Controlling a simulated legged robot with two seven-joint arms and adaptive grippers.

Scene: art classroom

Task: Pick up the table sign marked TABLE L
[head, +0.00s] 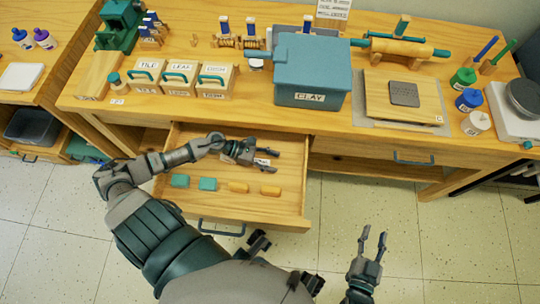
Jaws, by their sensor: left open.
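My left gripper (277,147) reaches in from the left over the open drawer (230,207). Its fingers are apart and point right. A small whitish piece (263,162) shows beside the fingers, mostly hidden by the hand; I cannot tell whether it is the TABLE L sign or touches the gripper. No TABLE L lettering can be read. My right gripper (374,233) is low at the right, above the floor, with its fingers apart and nothing between them.
The drawer holds teal blocks (208,184) and yellow blocks (238,187). Above it, the bench carries a CLAY bin (310,72), labelled wooden boxes (180,78) and a board (402,98). A white text card (333,9) stands at the back.

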